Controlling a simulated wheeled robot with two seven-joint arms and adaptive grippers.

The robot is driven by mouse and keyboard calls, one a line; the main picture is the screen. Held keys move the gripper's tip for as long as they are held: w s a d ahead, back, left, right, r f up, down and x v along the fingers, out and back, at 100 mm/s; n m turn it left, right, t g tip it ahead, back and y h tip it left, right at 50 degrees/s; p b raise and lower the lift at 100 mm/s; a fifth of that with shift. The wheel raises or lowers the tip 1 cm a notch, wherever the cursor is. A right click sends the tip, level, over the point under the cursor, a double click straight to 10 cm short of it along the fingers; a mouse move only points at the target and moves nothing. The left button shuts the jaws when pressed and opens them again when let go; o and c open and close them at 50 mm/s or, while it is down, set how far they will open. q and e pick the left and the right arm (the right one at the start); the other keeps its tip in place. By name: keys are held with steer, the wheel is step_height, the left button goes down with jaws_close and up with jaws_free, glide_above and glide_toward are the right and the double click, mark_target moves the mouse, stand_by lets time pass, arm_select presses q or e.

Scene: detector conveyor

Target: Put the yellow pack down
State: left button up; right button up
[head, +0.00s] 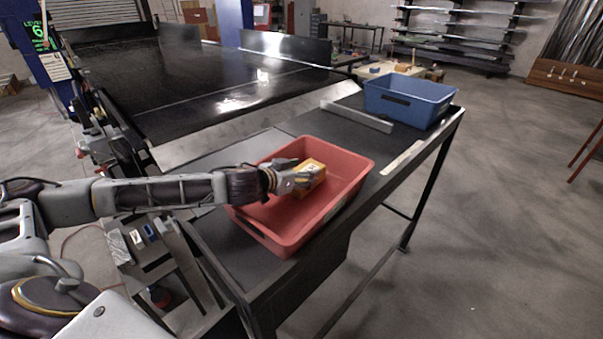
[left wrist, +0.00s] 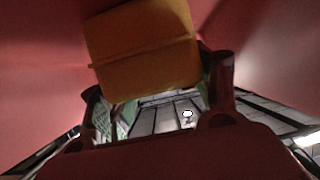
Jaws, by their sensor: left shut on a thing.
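The yellow pack (head: 312,171) is inside the red tray (head: 272,238), toward its far side. My left gripper (head: 297,175) reaches in over the tray's left wall and is shut on the pack. In the left wrist view the yellow pack (left wrist: 145,48) shows large at the top, between the two fingers of the left gripper (left wrist: 160,85), with red tray surfaces on both sides. I cannot tell whether the pack touches the tray floor. My right gripper is not in view.
The red tray stands on a dark bench (head: 215,235). A blue tray (head: 408,100) stands at the bench's far end, with a grey bar (head: 357,116) lying between the trays. The wide black conveyor (head: 200,85) lies behind. Open floor is to the right.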

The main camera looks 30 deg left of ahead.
arm_select(q)
steer(key=o, duration=1.4)
steer(key=shift+o, duration=0.2)
steer(key=shift+s, duration=0.1)
steer(key=shift+b+v, duration=1.15)
steer(key=shift+v, duration=2.5)
